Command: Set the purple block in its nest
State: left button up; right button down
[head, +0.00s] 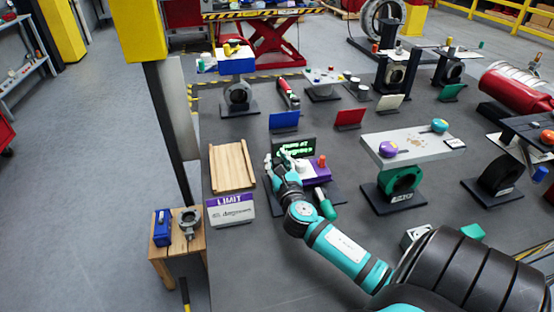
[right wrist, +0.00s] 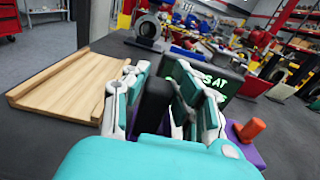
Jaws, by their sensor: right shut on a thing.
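A purple block-like piece (head: 317,171) with an orange knob sits on a dark base in the middle left of the head view. Its purple side (right wrist: 244,147) shows at the lower right of the right wrist view, beside my gripper. My right gripper (head: 282,157) is at the left side of the purple piece. In the right wrist view my right gripper (right wrist: 158,85) is shut on a dark upright block (right wrist: 153,104) between its fingers. The lower part of that block is hidden by my palm. I cannot make out a nest. My left gripper is not in view.
A small screen with green text (head: 303,145) stands just behind the gripper. A wooden tray (head: 212,171) and a box marked LIMIT (head: 231,212) are to the left. A raised grey plate (head: 420,146) with purple and teal knobs stands to the right. Dark tabletop (head: 285,265) is clear in front.

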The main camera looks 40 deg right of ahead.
dwell(1.2)
jog(key=shift+p, duration=0.65)
dwell(0.4)
jog(key=shift+f+b, duration=0.85)
jog(key=shift+f, duration=0.2)
jog(key=c, duration=1)
grip_release()
jog(key=shift+a+f, duration=0.1)
jog(key=v, duration=1.2)
jog(key=shift+r, duration=0.25)
